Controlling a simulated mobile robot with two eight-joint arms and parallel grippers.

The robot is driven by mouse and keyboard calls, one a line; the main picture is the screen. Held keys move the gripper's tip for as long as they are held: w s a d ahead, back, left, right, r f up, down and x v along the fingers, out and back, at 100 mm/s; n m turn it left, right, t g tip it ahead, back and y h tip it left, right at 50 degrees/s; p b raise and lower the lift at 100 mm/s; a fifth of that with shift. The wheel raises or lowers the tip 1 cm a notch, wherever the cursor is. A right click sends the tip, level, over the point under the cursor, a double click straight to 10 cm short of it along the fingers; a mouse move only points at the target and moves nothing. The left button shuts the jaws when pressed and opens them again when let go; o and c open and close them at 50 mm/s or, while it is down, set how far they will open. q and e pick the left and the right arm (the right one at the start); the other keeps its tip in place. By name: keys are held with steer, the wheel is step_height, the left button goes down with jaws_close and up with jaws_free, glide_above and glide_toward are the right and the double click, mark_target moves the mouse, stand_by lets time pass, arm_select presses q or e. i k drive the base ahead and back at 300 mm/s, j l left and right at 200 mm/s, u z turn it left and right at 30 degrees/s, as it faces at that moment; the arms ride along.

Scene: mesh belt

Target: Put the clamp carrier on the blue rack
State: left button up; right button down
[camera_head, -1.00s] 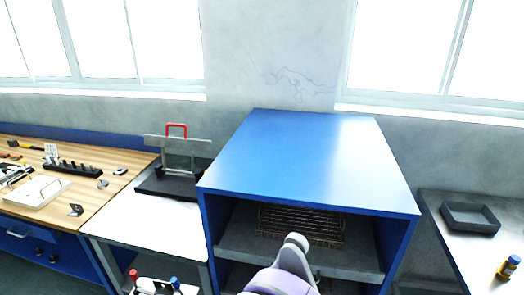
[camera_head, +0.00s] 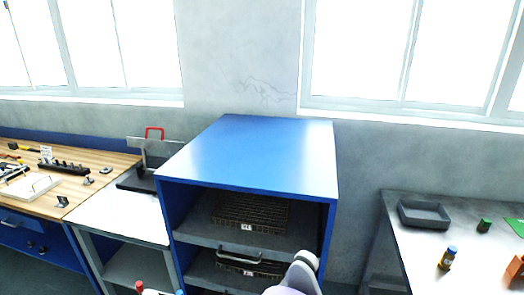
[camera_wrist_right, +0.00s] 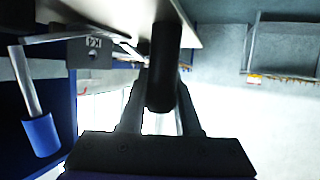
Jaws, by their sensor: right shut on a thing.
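The blue rack (camera_head: 252,158) stands in the middle of the head view, its open front facing me. The clamp carrier shows only in part at the bottom edge of the head view, as a pale piece with a red tip (camera_head: 139,286) and a blue tip. In the right wrist view, my right gripper (camera_wrist_right: 161,100) is shut on a black handle (camera_wrist_right: 165,50). A lever with a blue grip (camera_wrist_right: 41,136) and a grey labelled block (camera_wrist_right: 90,50) show beside it. The rest of the carrier is hidden or cut off. My left gripper is not in view.
Dark mesh trays sit on the rack's upper (camera_head: 250,211) and lower (camera_head: 240,262) shelves. The rack's top is clear. A workbench (camera_head: 105,180) with tools is at left. A grey table (camera_head: 395,240) at right holds a dark tray (camera_head: 424,214) and small bottles.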

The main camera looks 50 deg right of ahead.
mark_target(251, 160)
steer(key=k+z, duration=0.15)
steer(key=z, duration=2.05)
steer(key=j+z, duration=0.15)
steer(key=j, duration=1.8)
steer(key=k+j, duration=0.1)
steer(key=j, duration=1.15)
steer(key=i, duration=0.35)
